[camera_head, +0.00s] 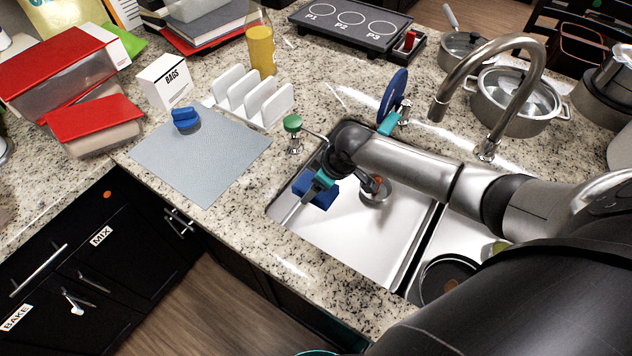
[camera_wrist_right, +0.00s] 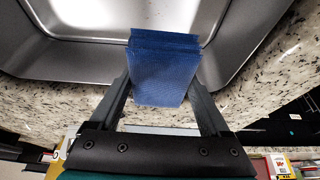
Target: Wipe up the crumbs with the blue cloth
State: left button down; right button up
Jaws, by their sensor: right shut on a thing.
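The blue cloth (camera_head: 325,196) is a folded, layered bundle held over the left part of the sink basin, close to its left edge. It also shows in the right wrist view (camera_wrist_right: 165,75), squeezed between the two fingers. My right gripper (camera_head: 309,194) is shut on it, and my right arm reaches in from the right across the sink. I cannot make out crumbs against the speckled countertop (camera_head: 240,225). My left gripper is not in view.
The sink (camera_head: 350,240) has a curved faucet (camera_head: 525,85) behind it. A green-topped dispenser (camera_head: 293,124) stands at its left rim. Left of it lies a grey mat (camera_head: 215,165) with a small blue item (camera_head: 185,117), beside a white rack (camera_head: 250,97). Counter is clear along the front.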

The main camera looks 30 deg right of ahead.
jog(key=b, duration=1)
send_near(312, 222)
jog(key=x, duration=0.5)
jog(key=shift+w, duration=0.35)
jog(key=shift+f+b, duration=0.75)
jog(key=shift+w+d+r+b, duration=0.1)
jog(key=shift+w+d+b, duration=0.35)
jog(key=shift+d, duration=0.3)
jog(key=shift+w+d+b, duration=0.4)
jog(key=shift+w+d, duration=0.05)
jog(key=shift+d, duration=0.3)
jog(key=shift+s+a, duration=0.1)
jog(key=shift+a, duration=0.05)
jog(key=shift+s+a+p, duration=0.5)
jog(key=shift+a+p, duration=0.3)
jog(key=shift+p, duration=0.2)
jog(key=shift+s+a+p, duration=0.35)
jog(key=shift+a+p, duration=0.05)
jog(key=shift+a, duration=0.25)
